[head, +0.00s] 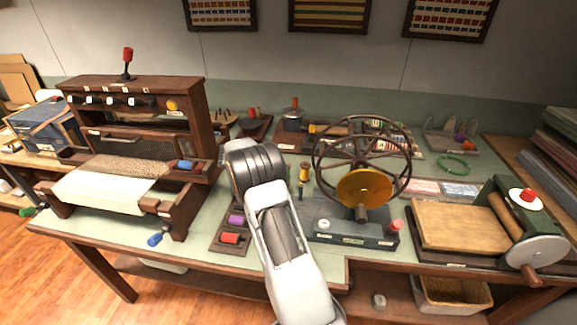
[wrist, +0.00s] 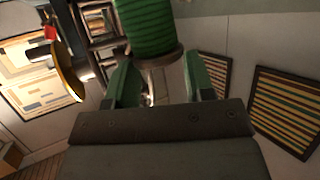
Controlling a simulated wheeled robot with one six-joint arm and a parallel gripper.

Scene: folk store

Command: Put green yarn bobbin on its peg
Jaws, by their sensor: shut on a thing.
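The green yarn bobbin (wrist: 150,28) is large at the top of the wrist view, partly cut off by the frame edge, with a dark round flange below it. My gripper (wrist: 158,82) has its green-padded fingers on either side of a pale stem under the flange, and it is shut on the bobbin. In the head view my own arm hides the gripper and most of the bobbin. A yellow bobbin (head: 304,172) stands upright behind the winder base (head: 345,232), just right of my arm. I cannot tell which peg belongs to the green bobbin.
The spoked winder wheel (head: 362,165) with its brass disc stands right of my arm. A wooden tray (head: 232,247) with purple and red bobbins lies at the left. The loom (head: 135,120) stands further left, and a wooden roller board (head: 460,228) at the right.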

